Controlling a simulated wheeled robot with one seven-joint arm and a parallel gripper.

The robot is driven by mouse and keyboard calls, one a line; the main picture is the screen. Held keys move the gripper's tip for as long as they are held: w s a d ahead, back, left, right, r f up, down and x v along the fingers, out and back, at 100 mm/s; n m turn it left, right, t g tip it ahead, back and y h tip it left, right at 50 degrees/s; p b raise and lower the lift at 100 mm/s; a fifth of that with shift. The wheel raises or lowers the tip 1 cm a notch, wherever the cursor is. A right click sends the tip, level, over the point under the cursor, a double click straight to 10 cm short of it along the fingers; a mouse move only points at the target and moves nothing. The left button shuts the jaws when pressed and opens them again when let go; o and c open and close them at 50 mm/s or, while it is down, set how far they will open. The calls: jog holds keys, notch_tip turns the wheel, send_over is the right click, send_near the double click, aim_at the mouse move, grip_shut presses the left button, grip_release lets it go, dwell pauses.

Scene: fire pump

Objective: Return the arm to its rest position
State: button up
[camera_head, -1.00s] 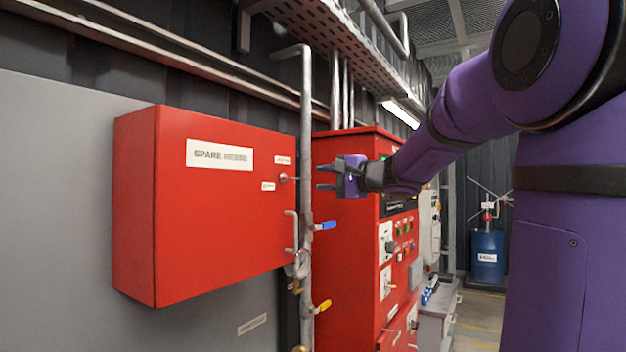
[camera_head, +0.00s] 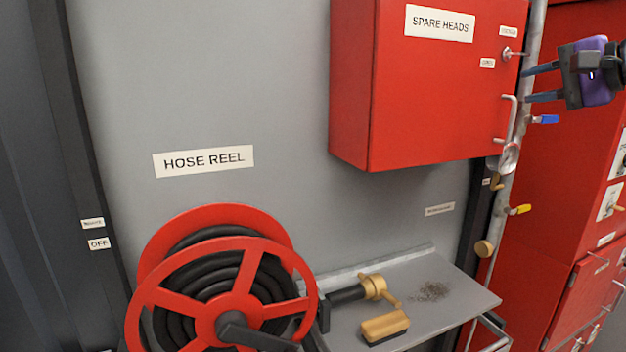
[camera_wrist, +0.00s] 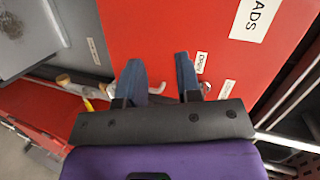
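Most of my arm is outside the head view.
A vertical pipe (camera_head: 529,155) with a blue lever (camera_head: 545,119) and a yellow lever (camera_head: 520,209) runs beside the cabinet. A red hose reel (camera_head: 215,325), a grey shelf (camera_head: 455,290) and a brass nozzle (camera_head: 376,288) are lower. A red panel (camera_head: 560,180) stands at right.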

jog(key=s+a+f+n+g+h, duration=0.2)
jog(key=s+a+f+n+g, duration=0.35)
jog(key=s+a+f, duration=0.45)
jog(key=s+d+f+n+g+h, duration=0.1)
jog(key=s+f+n+g+h, duration=0.1)
jog(key=s+f+n+h, duration=0.2)
jog(key=s+f+h, duration=0.1)
jog(key=s+f, duration=0.2)
jog(key=s, duration=0.3)
jog(key=shift+s+d+f+n+h, duration=0.2)
jog(key=shift+f+n+h, duration=0.1)
jog(key=shift+f+n, duration=0.05)
